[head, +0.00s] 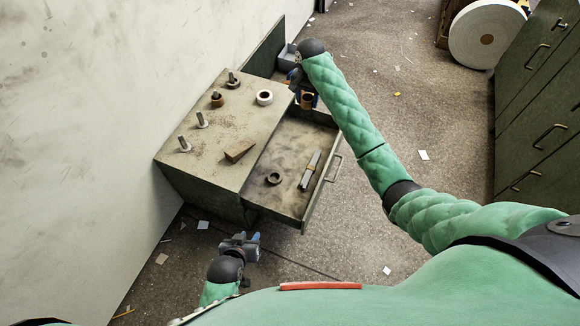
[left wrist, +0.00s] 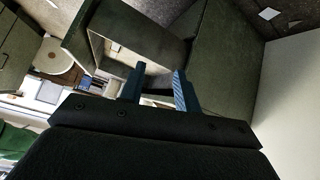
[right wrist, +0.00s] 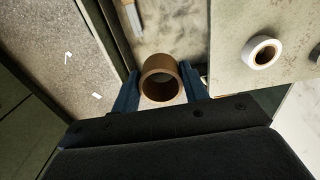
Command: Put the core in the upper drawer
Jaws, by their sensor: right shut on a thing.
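The core is a short brown cardboard tube (head: 307,101). It sits between the fingers of my right gripper (head: 301,92), which is shut on it, over the far end of the drawer. In the right wrist view the core (right wrist: 147,88) shows its open end, with the drawer floor behind it. The upper drawer (head: 290,158) is pulled out of the green cabinet and holds a dark ring (head: 274,178) and a grey tool (head: 310,170).
On the cabinet top (head: 205,150) stand several pegs, two with rings, a white roll (head: 264,98) and a wooden block (head: 239,151). A large roll (head: 487,35) and drawers (head: 540,100) stand at right. Scraps litter the floor.

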